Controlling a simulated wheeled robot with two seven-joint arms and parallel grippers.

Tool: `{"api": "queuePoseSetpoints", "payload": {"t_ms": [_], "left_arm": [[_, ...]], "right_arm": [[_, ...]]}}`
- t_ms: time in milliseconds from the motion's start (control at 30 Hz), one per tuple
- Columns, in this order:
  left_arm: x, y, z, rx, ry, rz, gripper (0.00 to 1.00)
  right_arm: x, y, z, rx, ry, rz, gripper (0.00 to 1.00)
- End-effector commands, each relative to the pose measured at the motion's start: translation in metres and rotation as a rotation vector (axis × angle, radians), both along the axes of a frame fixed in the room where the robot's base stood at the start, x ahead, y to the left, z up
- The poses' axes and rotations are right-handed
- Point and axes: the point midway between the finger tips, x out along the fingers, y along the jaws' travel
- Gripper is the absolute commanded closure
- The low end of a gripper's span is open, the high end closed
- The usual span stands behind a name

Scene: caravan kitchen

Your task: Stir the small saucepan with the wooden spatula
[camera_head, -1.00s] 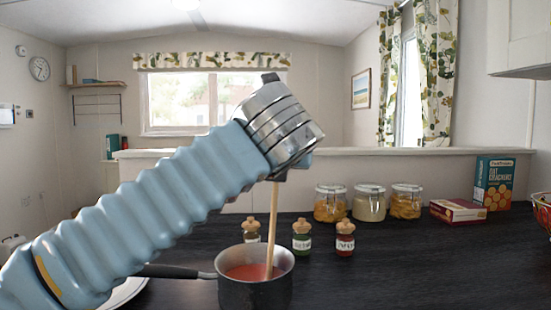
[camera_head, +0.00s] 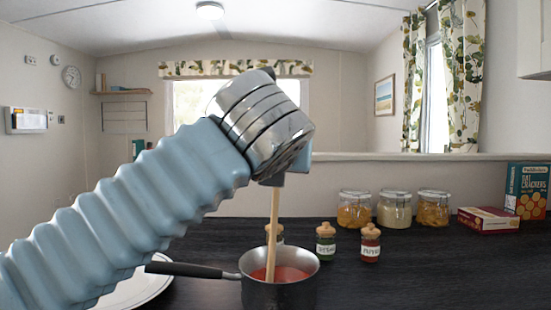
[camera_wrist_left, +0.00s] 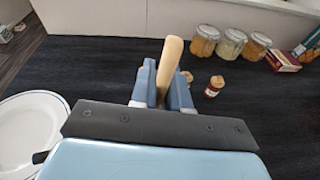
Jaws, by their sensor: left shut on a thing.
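The small saucepan (camera_head: 278,294) stands on the dark worktop in the head view, with red sauce (camera_head: 290,274) inside and its black handle (camera_head: 185,270) pointing left. The wooden spatula (camera_head: 273,235) stands nearly upright with its lower end in the sauce, toward the left part of the pan. My left gripper (camera_head: 277,182) is above the pan and shut on the spatula. In the left wrist view the spatula's handle (camera_wrist_left: 170,62) sticks up between the two blue fingers (camera_wrist_left: 162,88). The saucepan is hidden in that view. My right gripper is not in view.
Small spice jars with cork tops (camera_head: 325,242) (camera_head: 370,243) stand just behind the pan; another is partly hidden by the spatula. Glass jars (camera_head: 394,209) and cracker boxes (camera_head: 526,191) stand farther back. A white plate (camera_head: 135,291) lies left of the pan. The worktop at right is clear.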

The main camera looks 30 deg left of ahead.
Motion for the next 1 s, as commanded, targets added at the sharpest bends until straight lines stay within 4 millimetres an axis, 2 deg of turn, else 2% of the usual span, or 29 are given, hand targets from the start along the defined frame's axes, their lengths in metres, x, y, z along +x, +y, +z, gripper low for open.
{"api": "queuePoseSetpoints", "payload": {"t_ms": [167, 467, 1000], "left_arm": [[0.005, -0.019, 0.002, 0.003, 0.003, -0.002, 1.00], [0.030, -0.002, 0.011, 0.000, 0.001, 0.000, 1.00], [0.030, -0.004, 0.068, -0.001, -0.003, -0.005, 1.00]], "right_arm": [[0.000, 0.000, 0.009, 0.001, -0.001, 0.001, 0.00], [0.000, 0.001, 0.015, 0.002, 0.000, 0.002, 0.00], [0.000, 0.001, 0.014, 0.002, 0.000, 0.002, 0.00]]}}
